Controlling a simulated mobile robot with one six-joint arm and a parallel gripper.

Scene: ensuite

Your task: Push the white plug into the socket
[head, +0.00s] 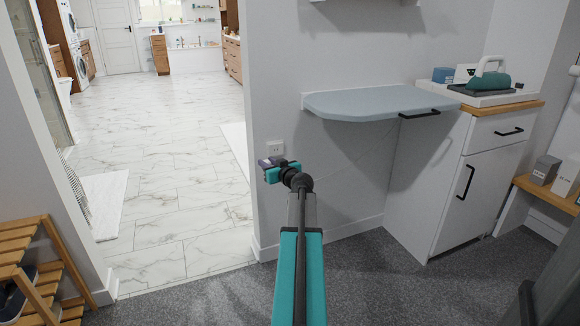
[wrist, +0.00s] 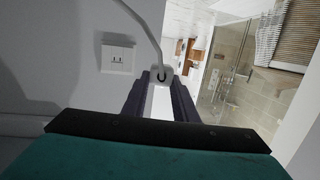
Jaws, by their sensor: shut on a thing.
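My gripper (head: 268,163) is in front of the grey wall, close to its left end, just below and partly in front of the white socket (head: 276,148). In the wrist view its two dark fingers are shut on the white plug (wrist: 160,103). A pale cable runs from the plug's far end up and to the left. The socket (wrist: 117,58) also shows in the wrist view, on the wall left of the plug and apart from it, with two small dark slots. The plug's pins cannot be made out. In the head view the plug is hidden or too small to tell.
A blue-grey fold-out board (head: 375,102) juts from the wall at right, beside a white cabinet (head: 468,175) with an iron (head: 488,80) on top. A thin cable hangs below the board. A doorway opens at left onto marble floor (head: 170,150); a wooden rack (head: 38,270) stands at lower left.

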